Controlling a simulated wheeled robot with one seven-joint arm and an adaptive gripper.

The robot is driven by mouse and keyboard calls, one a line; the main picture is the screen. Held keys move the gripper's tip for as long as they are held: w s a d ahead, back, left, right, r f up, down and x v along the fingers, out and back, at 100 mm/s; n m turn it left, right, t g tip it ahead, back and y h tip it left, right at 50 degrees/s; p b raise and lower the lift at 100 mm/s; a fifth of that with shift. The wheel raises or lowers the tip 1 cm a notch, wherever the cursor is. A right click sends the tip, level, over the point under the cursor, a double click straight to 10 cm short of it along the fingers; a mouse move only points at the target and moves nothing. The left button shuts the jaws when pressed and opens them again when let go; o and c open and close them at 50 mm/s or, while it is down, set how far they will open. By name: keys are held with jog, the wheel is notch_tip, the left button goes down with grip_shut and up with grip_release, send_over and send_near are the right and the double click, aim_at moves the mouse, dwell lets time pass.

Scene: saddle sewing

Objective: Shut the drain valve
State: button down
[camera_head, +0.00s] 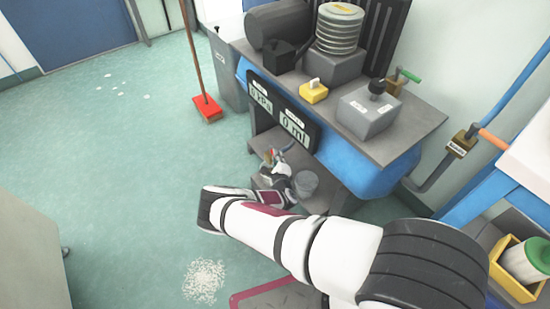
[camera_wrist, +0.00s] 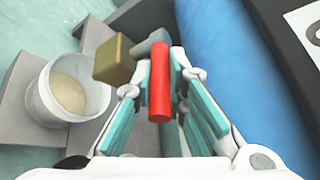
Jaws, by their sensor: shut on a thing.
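The drain valve shows in the wrist view as a brass-coloured block (camera_wrist: 115,62) with a long red handle (camera_wrist: 159,95). A grey pipe piece (camera_wrist: 150,43) lies just behind it. My gripper (camera_wrist: 161,76) is shut on the red handle, with a finger on each side of it. The handle points toward the wrist camera. In the head view my gripper (camera_head: 277,165) reaches in low under the bench, and the valve is mostly hidden there. A pale bucket (camera_wrist: 64,95) stands left of the valve; it also shows in the head view (camera_head: 304,184).
A blue tank (camera_head: 375,170) sits under the grey bench top (camera_head: 415,118), close to the right of my gripper. A display panel (camera_head: 282,115) reads 0 kPa and 0 ml. Other valves have a green handle (camera_head: 411,76) and an orange handle (camera_head: 494,139). Open floor lies left.

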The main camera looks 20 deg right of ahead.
jog(key=shift+w+d+n+y, duration=0.1)
jog(key=shift+d+n+y, duration=0.15)
jog(key=shift+n+y, duration=0.9)
jog(key=shift+y, duration=0.35)
jog(key=c, duration=1.6)
grip_release()
jog(key=shift+d, duration=0.1)
jog(key=v, duration=1.2)
jog(key=shift+f, duration=0.15)
